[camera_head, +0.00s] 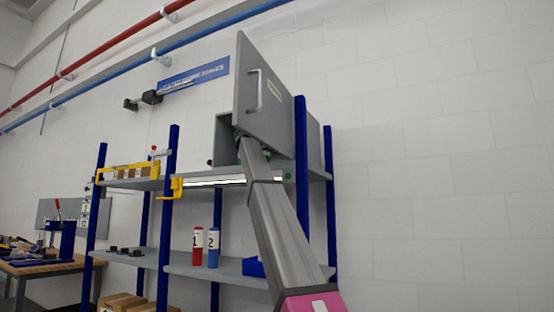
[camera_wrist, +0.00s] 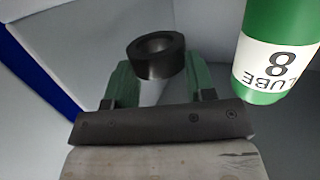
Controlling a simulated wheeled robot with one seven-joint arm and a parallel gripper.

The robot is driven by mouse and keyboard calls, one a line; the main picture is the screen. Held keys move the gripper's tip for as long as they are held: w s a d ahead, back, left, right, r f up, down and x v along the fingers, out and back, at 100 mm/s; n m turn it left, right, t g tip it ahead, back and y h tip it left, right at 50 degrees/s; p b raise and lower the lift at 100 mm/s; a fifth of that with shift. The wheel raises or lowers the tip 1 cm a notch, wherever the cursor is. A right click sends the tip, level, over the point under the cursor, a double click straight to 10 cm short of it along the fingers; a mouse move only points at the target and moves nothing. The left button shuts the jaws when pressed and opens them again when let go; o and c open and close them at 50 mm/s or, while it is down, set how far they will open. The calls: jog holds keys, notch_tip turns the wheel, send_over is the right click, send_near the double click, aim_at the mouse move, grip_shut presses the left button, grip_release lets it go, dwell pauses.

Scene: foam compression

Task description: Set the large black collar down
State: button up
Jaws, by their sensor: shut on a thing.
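The large black collar (camera_wrist: 155,58) is a thick dark ring with a round hole, near the top middle of the wrist view. My gripper (camera_wrist: 146,80) has green fingers on either side of it and is shut on it. The collar's open end faces up toward the camera. I cannot tell whether its underside touches the grey surface below. In the head view my arm reaches up to a grey cabinet on the upper shelf; its open door and my arm leave my fingers and the collar hidden there.
A green bottle labelled LUBE 8 (camera_wrist: 278,50) stands close to the right of my gripper. The cabinet door (camera_head: 265,97) stands open above my arm. Blue shelf posts (camera_head: 301,150) flank it. A red bottle (camera_head: 197,245) and a blue bottle (camera_head: 213,248) stand on the lower shelf.

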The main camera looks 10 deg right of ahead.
jog(key=shift+w+d+f, duration=0.1)
jog(key=shift+d+f, duration=0.2)
jog(key=shift+d, duration=0.15)
jog(key=shift+f, duration=1.95)
jog(key=shift+f, duration=0.1)
jog(key=o, duration=1)
jog(key=v, duration=1.2)
